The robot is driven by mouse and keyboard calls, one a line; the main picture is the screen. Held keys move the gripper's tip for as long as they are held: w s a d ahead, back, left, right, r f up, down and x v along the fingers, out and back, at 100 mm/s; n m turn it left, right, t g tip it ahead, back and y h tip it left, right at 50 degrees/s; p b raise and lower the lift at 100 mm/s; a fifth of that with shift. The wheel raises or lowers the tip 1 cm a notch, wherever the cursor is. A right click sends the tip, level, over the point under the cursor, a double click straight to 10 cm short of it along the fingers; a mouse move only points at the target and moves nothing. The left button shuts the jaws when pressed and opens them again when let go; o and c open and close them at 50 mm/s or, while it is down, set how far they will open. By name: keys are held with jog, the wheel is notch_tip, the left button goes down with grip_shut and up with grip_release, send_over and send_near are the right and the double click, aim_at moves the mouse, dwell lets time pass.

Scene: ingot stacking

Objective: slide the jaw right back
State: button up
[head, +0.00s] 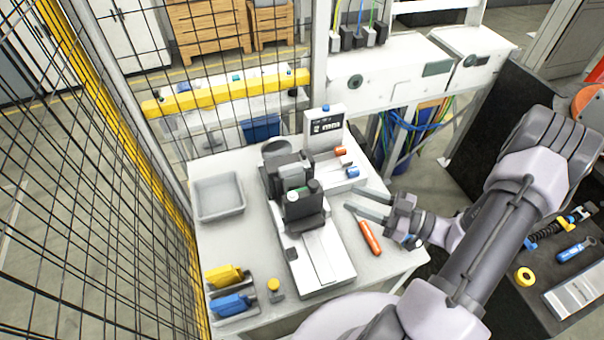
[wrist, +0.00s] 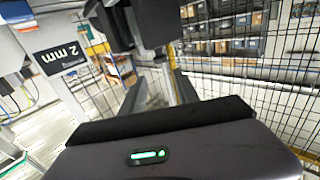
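A machine with a white bed (head: 322,262) and dark grey blocks stands on the light table. The nearer dark upright block (head: 304,208) looks like the sliding jaw. It sits close in front of the rear grey block (head: 287,168), and I cannot tell whether they touch. The bed's front part is bare. My gripper (head: 351,199) is open and empty, to the right of the jaw and apart from it, its fingers pointing left. In the wrist view its two fingers (wrist: 160,92) show apart, with a dark block (wrist: 152,20) at the top.
A display (head: 326,125) stands behind the machine; it reads 2 mm, upside down, in the wrist view (wrist: 58,58). A grey bin (head: 218,196) is left. An orange-handled tool (head: 369,238) lies below my gripper. Yellow (head: 226,276) and blue (head: 232,304) pieces sit front left. Mesh fence borders the left.

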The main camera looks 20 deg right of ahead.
aim_at(303, 189)
jog(key=b+x, duration=0.2)
jog(key=x, duration=1.3)
jog(key=shift+f, duration=0.1)
jog(key=shift+s, duration=0.1)
grip_shut()
dwell(0.6)
